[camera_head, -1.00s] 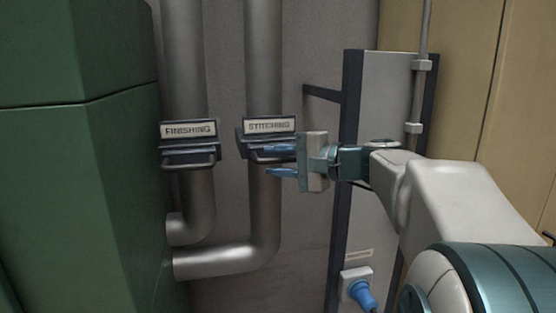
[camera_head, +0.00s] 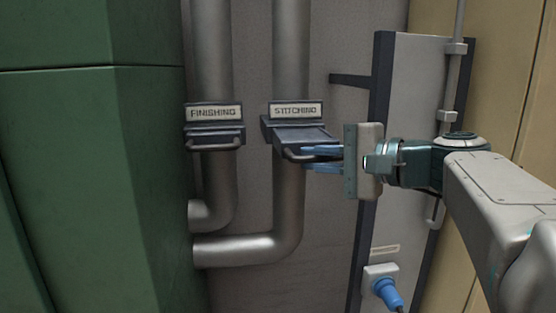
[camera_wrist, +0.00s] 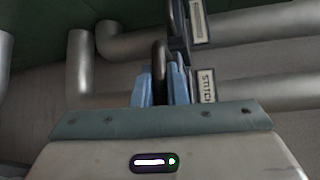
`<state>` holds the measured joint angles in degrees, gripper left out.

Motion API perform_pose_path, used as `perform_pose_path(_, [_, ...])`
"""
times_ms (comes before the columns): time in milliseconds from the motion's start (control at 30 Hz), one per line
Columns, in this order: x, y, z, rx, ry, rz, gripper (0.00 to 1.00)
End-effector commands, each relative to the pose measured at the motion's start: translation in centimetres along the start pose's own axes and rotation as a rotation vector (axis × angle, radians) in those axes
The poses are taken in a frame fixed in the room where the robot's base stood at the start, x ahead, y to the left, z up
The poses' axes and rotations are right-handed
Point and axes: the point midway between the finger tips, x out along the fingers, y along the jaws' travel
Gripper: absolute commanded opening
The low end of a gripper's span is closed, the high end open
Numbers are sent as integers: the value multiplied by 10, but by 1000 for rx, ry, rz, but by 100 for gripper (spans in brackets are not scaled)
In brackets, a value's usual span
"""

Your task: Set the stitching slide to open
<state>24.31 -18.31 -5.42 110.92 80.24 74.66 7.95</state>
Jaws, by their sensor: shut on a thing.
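The stitching slide (camera_head: 306,136) is a dark plate on the right-hand vertical pipe, below a label reading STITCHING (camera_head: 297,109). It sticks out toward me from its housing, farther than the finishing slide beside it. My gripper (camera_head: 322,158) comes from the right, with its blue fingers shut on the slide's bar handle. In the wrist view the dark handle (camera_wrist: 159,70) stands between the two blue fingers, and part of the stitching label (camera_wrist: 207,86) shows to their right.
The finishing slide (camera_head: 214,137) sits on the left pipe, close to its housing. A green cabinet (camera_head: 80,150) fills the left side. A grey panel with dark edges (camera_head: 412,90) and a blue plug (camera_head: 387,291) stand at the right, near my arm.

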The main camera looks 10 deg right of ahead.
Motion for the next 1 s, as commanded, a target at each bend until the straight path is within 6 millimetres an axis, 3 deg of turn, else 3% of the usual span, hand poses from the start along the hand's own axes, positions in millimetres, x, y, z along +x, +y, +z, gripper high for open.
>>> perform_pose_path(233, [0, 2, 1, 2, -5, 6, 0])
perform_pose_path(267, [0, 2, 1, 2, -5, 6, 18])
perform_pose_path(300, [0, 2, 1, 2, -5, 6, 29])
perform_pose_path(333, [0, 2, 1, 2, -4, 6, 34])
perform_pose_path(700, [-5, 2, 0, 0, -1, 3, 34])
perform_pose_path(867, [-30, 2, 0, -1, 1, 2, 34])
perform_pose_path(1000, [-63, 3, 0, -1, 1, 2, 34])
